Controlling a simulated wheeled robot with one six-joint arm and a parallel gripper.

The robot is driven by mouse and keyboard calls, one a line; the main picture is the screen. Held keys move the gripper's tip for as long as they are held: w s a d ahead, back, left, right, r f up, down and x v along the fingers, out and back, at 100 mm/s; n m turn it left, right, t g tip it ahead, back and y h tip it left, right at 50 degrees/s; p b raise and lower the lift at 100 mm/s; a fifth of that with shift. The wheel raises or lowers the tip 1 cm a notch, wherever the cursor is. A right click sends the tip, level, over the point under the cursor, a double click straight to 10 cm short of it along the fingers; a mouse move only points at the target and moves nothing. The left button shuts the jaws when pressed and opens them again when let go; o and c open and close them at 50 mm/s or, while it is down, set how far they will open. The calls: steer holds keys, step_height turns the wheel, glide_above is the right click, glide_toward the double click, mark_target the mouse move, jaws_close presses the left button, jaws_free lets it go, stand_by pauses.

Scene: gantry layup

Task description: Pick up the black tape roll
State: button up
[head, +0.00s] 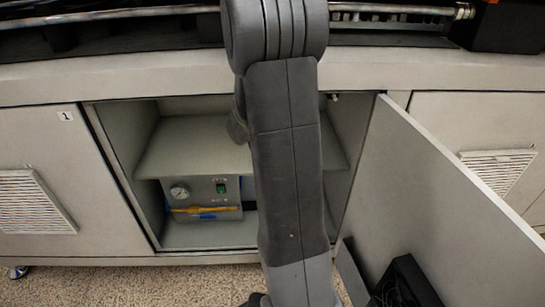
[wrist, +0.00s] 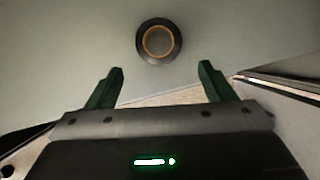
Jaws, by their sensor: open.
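The black tape roll (wrist: 159,58) lies flat on a pale grey surface in the wrist view, top centre, with a tan inner ring showing. My gripper (wrist: 160,80) is open, with its two green fingers apart and nothing between them. The roll is beyond the fingertips, about in line with the middle of the gap. In the head view my arm crosses the middle of the open cabinet. The roll and my fingers cannot be made out there.
The open cabinet has a grey shelf (head: 195,145). Below it stands a box with a gauge (head: 205,190) and yellow and blue items. The cabinet door (head: 440,200) stands open to the right. A black object (head: 404,284) is at the lower right.

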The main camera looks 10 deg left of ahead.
steer(key=w+f, duration=0.1)
steer(key=w+f+b, duration=0.1)
steer(key=w, duration=0.1)
steer(key=shift+a+f, duration=0.1)
steer(key=shift+a, duration=0.05)
steer(key=shift+w+f, duration=0.15)
steer(key=shift+f, duration=0.2)
steer(key=c, duration=1.1)
steer(key=shift+r, duration=0.1)
